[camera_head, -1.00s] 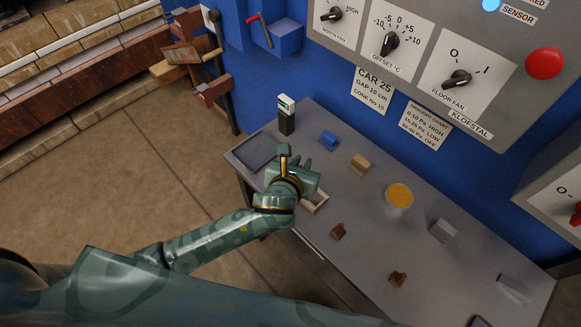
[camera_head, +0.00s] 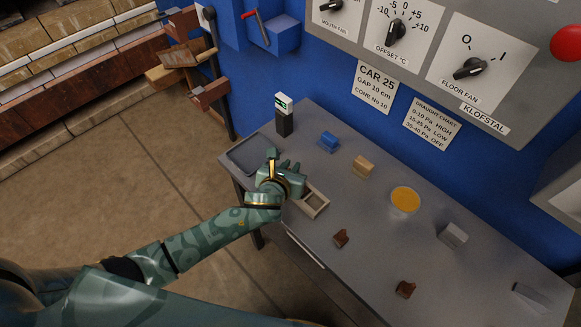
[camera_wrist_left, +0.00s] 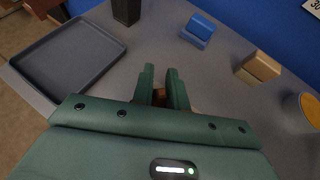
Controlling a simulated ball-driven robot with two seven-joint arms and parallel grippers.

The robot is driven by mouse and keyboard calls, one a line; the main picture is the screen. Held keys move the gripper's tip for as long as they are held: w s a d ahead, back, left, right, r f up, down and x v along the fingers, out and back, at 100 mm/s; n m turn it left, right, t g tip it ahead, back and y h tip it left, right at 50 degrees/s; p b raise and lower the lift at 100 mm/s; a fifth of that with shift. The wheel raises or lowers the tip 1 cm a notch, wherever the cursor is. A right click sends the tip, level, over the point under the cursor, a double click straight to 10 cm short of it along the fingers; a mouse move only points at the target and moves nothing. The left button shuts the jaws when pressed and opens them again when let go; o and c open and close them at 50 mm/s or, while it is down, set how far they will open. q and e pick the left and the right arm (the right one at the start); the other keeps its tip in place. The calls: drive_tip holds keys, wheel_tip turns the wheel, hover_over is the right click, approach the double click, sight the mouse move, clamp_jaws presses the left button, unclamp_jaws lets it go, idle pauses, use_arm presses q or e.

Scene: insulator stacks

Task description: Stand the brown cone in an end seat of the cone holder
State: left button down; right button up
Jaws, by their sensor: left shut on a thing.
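My left gripper (camera_head: 286,168) is over the table's left part, between the dark tray and a pale frame with recesses (camera_head: 318,207), which looks like the cone holder. In the left wrist view its fingers (camera_wrist_left: 161,82) are shut on a small brown piece, the brown cone (camera_wrist_left: 159,97). Most of the cone is hidden by the fingers, so its tilt cannot be told. The frame's near end lies close beside the hand, partly covered by it. It is largely out of sight in the wrist view. My right gripper is not in view.
A dark shallow tray (camera_head: 249,157) lies at the table's left end, with a black block (camera_head: 284,125) behind. A blue block (camera_head: 328,141), a tan block (camera_head: 363,166), an orange-topped cup (camera_head: 405,200) and brown pieces (camera_head: 341,238) stand to the right.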

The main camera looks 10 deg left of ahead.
use_arm(q)
drive_tip(key=shift+f, duration=0.1)
drive_tip(key=c, duration=1.7)
unclamp_jaws()
drive_tip(key=shift+s+r, duration=0.1)
drive_tip(key=shift+r, duration=0.1)
drive_tip(key=p+v, duration=0.4)
drive_tip(key=v, duration=0.8)
